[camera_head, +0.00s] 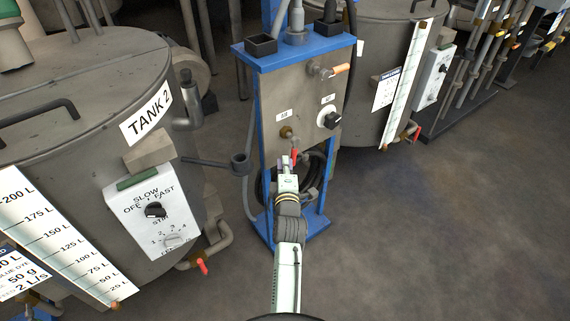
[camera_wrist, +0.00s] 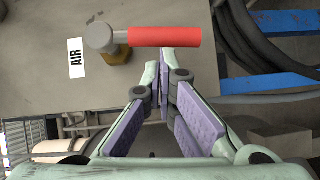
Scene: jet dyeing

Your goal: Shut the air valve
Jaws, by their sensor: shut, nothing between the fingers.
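The air valve (camera_head: 286,132) is a brass fitting on the front of the blue-framed panel, under a small label. Its red lever (camera_head: 295,155) hangs downward from the fitting. In the wrist view the valve body (camera_wrist: 117,45) sits by the "AIR" label (camera_wrist: 76,60), and the red lever (camera_wrist: 165,37) extends to the right in that picture. My gripper (camera_head: 287,163) is shut and empty, with its tips close to the lever. In the wrist view the fingertips (camera_wrist: 165,58) meet just below the lever; I cannot tell whether they touch it.
Dark hoses (camera_head: 316,170) hang below. Tank 2 (camera_head: 75,110) with its control box (camera_head: 152,215) stands at left, and another tank (camera_head: 378,60) at right. The floor (camera_head: 430,230) at right is clear.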

